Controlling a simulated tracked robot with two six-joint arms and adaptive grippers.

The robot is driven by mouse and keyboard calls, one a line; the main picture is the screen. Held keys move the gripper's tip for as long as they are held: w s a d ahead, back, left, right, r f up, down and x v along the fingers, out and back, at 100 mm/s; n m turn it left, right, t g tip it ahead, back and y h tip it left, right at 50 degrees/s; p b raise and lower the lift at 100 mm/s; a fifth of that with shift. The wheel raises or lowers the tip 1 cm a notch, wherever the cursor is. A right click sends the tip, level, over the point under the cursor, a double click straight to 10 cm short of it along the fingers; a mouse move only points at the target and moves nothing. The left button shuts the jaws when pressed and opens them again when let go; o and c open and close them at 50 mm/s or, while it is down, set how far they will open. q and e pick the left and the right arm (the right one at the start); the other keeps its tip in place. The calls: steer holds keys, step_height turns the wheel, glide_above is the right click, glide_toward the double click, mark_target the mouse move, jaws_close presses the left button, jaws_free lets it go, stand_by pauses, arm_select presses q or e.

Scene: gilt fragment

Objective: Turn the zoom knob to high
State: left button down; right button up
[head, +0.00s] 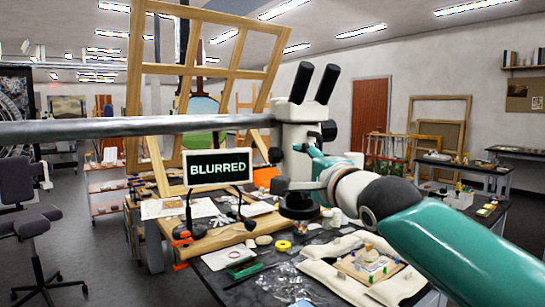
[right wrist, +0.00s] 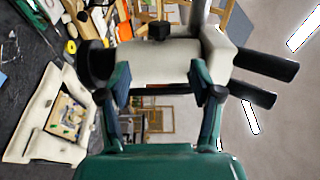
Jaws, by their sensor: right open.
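A white stereo microscope (head: 300,135) with two black eyepieces hangs upright from a grey horizontal boom. A black knob (head: 328,131) sticks out on its right side, and another dark knob (head: 275,155) shows on its left; I cannot tell which is the zoom knob. A small screen (head: 217,169) beside it reads "BLURRED". My right gripper (right wrist: 160,78) is open, its two fingers apart in front of the white microscope body (right wrist: 150,62), with nothing visibly gripped. A black knob (right wrist: 160,30) shows beyond the fingers in the right wrist view. My left gripper is out of view.
Yellow tape (head: 283,246), papers and clear plastic lie nearby. A wooden frame (head: 205,45) stands behind the boom (head: 120,128).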

mark_target(277, 155)
steer(key=p+x, duration=1.2)
steer(key=x, duration=0.1)
steer(key=shift+w+a+r, duration=0.1)
steer(key=shift+w+r, duration=0.05)
steer(key=shift+w, duration=0.2)
steer(key=shift+w+a+f+p, duration=0.15)
steer(key=shift+w+p, duration=0.25)
steer(key=shift+p, duration=0.15)
steer(key=shift+w+a+f+p, duration=0.15)
steer(key=shift+w+a+p, duration=0.05)
steer(key=shift+w+p, duration=0.3)
